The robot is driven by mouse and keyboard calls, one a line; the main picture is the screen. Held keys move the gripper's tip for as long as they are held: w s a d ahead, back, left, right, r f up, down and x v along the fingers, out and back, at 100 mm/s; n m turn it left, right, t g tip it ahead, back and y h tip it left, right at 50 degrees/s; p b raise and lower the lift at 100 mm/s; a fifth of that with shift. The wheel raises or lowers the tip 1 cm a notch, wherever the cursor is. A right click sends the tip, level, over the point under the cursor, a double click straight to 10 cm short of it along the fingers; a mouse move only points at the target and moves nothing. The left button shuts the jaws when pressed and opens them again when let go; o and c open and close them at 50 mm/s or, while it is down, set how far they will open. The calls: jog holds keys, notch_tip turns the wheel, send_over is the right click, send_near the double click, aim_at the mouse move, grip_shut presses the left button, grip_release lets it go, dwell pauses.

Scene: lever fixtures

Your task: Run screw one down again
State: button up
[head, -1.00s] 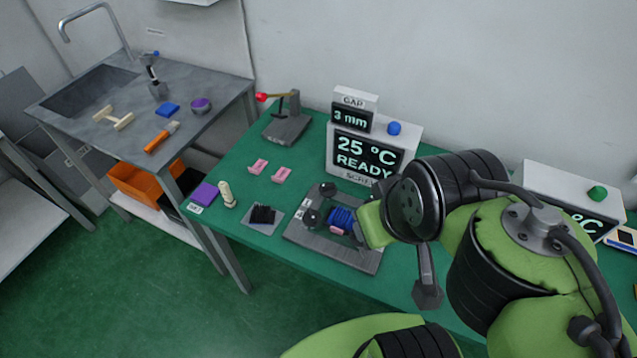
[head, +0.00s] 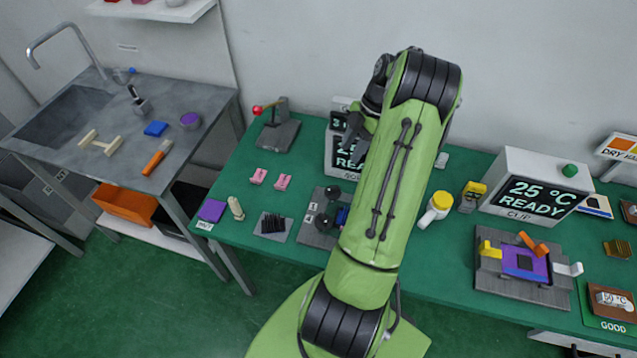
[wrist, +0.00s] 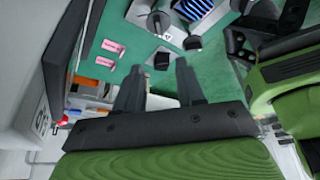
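The grey screw fixture (head: 313,238) stands on the green table, partly hidden behind my arm. The fixture and knobs (wrist: 192,42) lie beyond the fingertips.
Two pink pieces (head: 271,179), a black bristled block (head: 273,224) and a red-knobbed lever stand (head: 279,131) are on the left. A yellow-topped white bottle (head: 437,206), a clip display (head: 536,190) and its fixture (head: 522,262) stand right.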

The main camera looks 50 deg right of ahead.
aim_at(330, 189)
jog(key=x, duration=1.4)
jog(key=shift+f, duration=0.25)
grip_shut()
